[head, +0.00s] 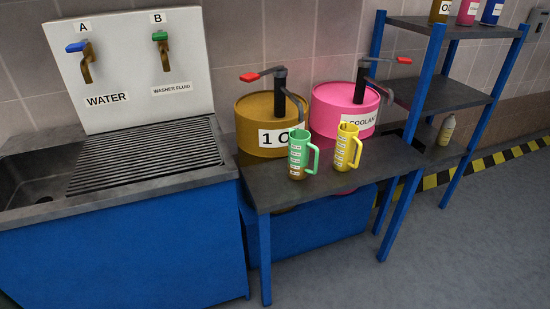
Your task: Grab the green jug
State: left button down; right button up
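The green jug (299,153) stands upright near the front left of a small grey-topped table (340,179). Its handle points to the right, and a scale is marked on its front. A yellow jug (346,147) stands just to its right, apart from the green handle or nearly so. Neither of my grippers shows in the head view.
A yellow-brown drum (262,119) and a pink drum (336,107), both with pump levers, stand behind the jugs. A sink (110,168) with a ribbed drainboard and two taps is at left. A blue-framed shelf (456,95) is at right. Open floor (460,250) lies at front right.

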aim_at(299, 144)
jog(key=u, duration=0.7)
jog(key=i, duration=0.65)
jog(key=u, duration=0.3)
